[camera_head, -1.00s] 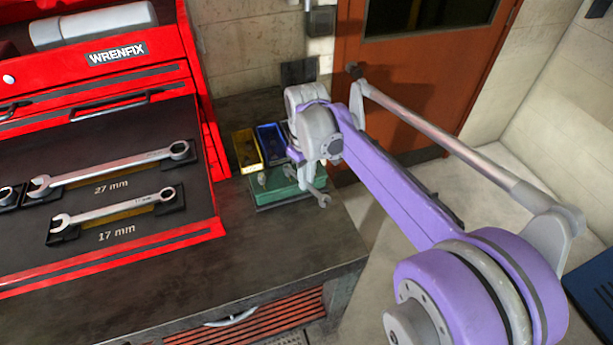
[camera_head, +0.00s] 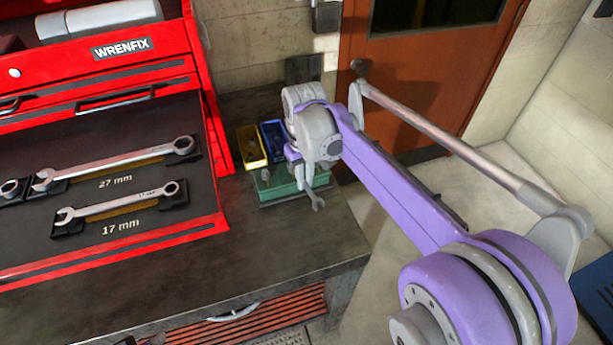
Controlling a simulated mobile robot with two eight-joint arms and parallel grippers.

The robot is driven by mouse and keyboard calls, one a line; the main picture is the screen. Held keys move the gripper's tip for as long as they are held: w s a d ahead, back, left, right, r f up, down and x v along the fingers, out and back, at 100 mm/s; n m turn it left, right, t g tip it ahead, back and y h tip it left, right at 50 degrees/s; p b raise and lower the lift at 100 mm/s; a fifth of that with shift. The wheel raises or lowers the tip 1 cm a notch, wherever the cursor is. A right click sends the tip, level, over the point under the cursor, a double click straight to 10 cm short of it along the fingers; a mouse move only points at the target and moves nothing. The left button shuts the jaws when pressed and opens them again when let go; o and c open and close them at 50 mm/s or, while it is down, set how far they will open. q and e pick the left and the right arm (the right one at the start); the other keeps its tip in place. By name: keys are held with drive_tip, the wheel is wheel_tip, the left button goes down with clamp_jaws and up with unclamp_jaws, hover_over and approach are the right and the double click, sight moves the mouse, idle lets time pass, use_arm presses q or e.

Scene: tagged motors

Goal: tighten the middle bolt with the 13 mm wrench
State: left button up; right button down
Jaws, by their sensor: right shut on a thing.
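My right gripper (camera_head: 296,166) is at the far end of the purple arm, above the right end of the workbench. It is shut on a small grey wrench (camera_head: 316,200), whose open jaw points down toward the bench's edge. The wrench's size marking cannot be read. Behind and beside it is a low green object (camera_head: 278,191) on the bench, partly covered by the gripper and wrench. I cannot tell whether the wrench touches it. I cannot make out the middle bolt. My left gripper is not in view.
A red toolbox panel (camera_head: 110,250) at the left holds a 27 mm wrench (camera_head: 115,164) and a 17 mm wrench (camera_head: 118,201). A yellow bin (camera_head: 251,148) and a blue bin (camera_head: 273,142) stand behind the green object. The front bench top (camera_head: 270,255) is clear. An orange door (camera_head: 425,75) is behind.

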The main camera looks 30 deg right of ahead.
drive_tip(key=shift+w+a+m, duration=0.15)
drive_tip(key=shift+a+m, duration=0.6)
drive_tip(key=shift+m, duration=0.45)
drive_tip(key=shift+w+a+m, duration=0.3)
drive_tip(key=shift+a+m, duration=0.4)
drive_tip(key=shift+m, duration=0.5)
drive_tip(key=shift+w+a+m, duration=0.2)
drive_tip(key=shift+a+m, duration=0.15)
drive_tip(key=shift+m, duration=0.3)
drive_tip(key=shift+w+a+m, duration=0.2)
drive_tip(key=shift+a+m, duration=0.1)
drive_tip(key=shift+m, duration=0.35)
